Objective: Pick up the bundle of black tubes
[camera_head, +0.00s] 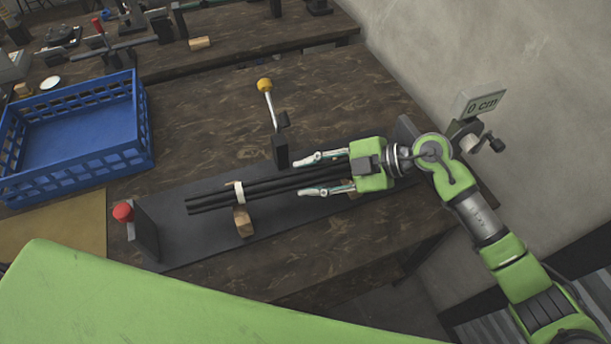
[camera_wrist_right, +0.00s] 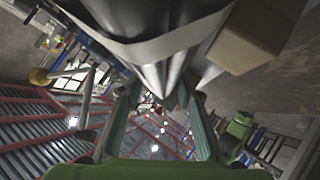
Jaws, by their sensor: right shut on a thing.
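The bundle of black tubes (camera_head: 212,201) lies lengthwise above a dark base plate (camera_head: 182,239), with a pale band (camera_head: 239,191) around it. A small wooden block (camera_head: 243,222) is under the bundle near the band. My right gripper (camera_head: 302,178) reaches in from the right, shut on the tubes, with one finger on each long side. In the right wrist view the tubes (camera_wrist_right: 165,75) run between the fingers, close to the camera, with the wooden block (camera_wrist_right: 255,35) beside them. I cannot tell whether the bundle touches the block. My left gripper is not in view.
A lever with a yellow knob (camera_head: 264,85) stands just behind the bundle. A red knob (camera_head: 123,212) is at the plate's left end. An empty blue crate (camera_head: 145,120) is at the left. A "0 cm" display (camera_head: 482,104) is at the right, near the wall.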

